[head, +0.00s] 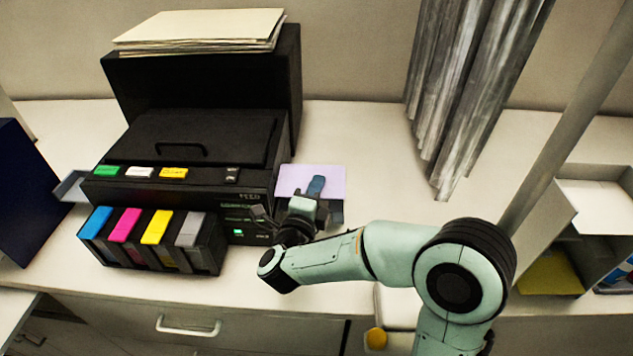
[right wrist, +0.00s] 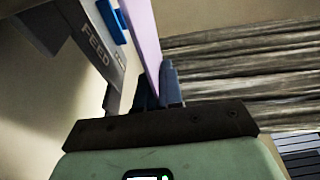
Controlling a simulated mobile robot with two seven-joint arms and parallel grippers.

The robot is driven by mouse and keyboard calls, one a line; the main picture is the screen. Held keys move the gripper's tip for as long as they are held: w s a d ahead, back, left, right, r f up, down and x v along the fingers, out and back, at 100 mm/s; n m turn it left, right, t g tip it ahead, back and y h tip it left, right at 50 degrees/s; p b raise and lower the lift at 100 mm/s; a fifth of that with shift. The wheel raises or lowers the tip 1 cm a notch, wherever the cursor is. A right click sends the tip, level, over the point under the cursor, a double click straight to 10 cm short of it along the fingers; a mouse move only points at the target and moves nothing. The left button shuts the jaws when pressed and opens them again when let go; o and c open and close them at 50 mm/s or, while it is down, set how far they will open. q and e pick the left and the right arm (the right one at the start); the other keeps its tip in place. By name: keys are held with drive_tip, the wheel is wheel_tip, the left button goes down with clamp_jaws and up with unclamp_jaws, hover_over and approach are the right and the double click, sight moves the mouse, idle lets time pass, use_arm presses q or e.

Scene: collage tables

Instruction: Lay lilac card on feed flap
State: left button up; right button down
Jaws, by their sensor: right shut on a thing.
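The lilac card (head: 328,175) is just right of the black printer's side marked FEED. My right gripper (head: 316,186) is shut on the card at its near part, with one blue finger over its face. In the right wrist view the card (right wrist: 146,38) shows nearly edge-on between the blue fingers (right wrist: 160,88), beside the FEED panel (right wrist: 92,50). A dark grey piece, seemingly the feed flap (head: 336,208), shows partly beneath the card. The card and my gripper hide most of it. I cannot tell whether the card touches it. My left gripper is out of view.
The black printer (head: 190,135) stands left of my right gripper. A rack of coloured ink cartridges (head: 155,240) sits in front of it. Grey curtain-like strips (head: 470,90) hang at the back right. The white tabletop (head: 375,150) is clear between printer and strips.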

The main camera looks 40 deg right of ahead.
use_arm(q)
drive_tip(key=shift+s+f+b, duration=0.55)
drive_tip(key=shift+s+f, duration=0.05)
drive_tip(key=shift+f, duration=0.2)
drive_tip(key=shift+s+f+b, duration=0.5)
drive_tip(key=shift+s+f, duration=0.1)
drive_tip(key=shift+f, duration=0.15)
use_arm(e)
drive_tip(key=shift+f, duration=3.4)
drive_tip(key=c, duration=1.2)
unclamp_jaws()
drive_tip(key=b+v, duration=0.3)
drive_tip(key=v, duration=0.9)
drive_tip(key=shift+f, duration=0.1)
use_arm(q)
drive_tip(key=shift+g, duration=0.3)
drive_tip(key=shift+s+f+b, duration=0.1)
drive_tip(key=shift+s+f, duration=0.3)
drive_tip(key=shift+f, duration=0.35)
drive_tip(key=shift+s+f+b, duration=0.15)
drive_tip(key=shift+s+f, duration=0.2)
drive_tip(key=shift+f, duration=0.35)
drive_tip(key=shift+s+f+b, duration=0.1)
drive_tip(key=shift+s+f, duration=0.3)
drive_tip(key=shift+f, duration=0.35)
use_arm(e)
drive_tip(key=shift+s+a, duration=0.4)
drive_tip(key=shift+a, duration=0.15)
